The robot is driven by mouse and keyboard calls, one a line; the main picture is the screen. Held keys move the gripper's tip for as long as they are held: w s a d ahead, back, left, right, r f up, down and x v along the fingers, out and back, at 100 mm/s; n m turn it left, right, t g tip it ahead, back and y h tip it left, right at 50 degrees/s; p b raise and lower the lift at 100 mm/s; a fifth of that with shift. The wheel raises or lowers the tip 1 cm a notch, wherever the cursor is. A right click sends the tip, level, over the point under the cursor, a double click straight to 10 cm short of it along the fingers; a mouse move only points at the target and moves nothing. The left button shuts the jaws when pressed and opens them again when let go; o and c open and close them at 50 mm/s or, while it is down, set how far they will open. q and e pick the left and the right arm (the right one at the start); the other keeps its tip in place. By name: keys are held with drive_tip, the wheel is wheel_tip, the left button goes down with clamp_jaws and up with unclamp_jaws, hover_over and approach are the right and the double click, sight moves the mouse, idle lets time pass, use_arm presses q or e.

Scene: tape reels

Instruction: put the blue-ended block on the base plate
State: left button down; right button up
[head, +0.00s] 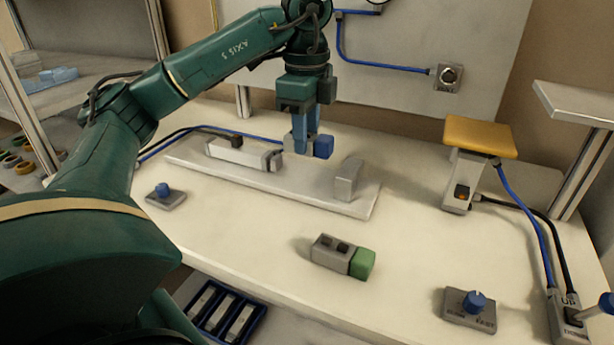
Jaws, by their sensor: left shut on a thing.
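My left gripper (305,144) reaches down from above and is shut on the blue-ended block. The block's blue end (324,147) sticks out to the right of the fingers, and part of its grey body (288,143) shows on the left. The fingers hide its middle. The block is at the rear side of the base plate (310,194), a long, flat, pale grey slab on the table. I cannot tell whether the block touches the plate or hangs just above it. My right gripper is not in view.
On the plate stand a long grey piece (238,152) at left and an upright grey block (347,180) at right. A green-ended block (361,263) lies in front. Blue-knobbed boxes stand at left (165,196) and front right (470,308). A yellow-topped stand (480,137) is at right.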

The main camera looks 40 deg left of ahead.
sight(306, 179)
use_arm(q)
wheel_tip(306, 179, down, 2)
wheel_tip(306, 179, down, 3)
drive_tip(key=shift+r+b, duration=0.1)
drive_tip(key=shift+b, duration=0.45)
drive_tip(key=shift+f, duration=0.35)
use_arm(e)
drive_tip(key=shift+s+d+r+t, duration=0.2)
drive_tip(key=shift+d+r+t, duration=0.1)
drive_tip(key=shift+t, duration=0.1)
use_arm(q)
drive_tip(key=shift+f, duration=0.2)
drive_tip(key=c, duration=1.1)
unclamp_jaws()
drive_tip(key=shift+o, duration=0.2)
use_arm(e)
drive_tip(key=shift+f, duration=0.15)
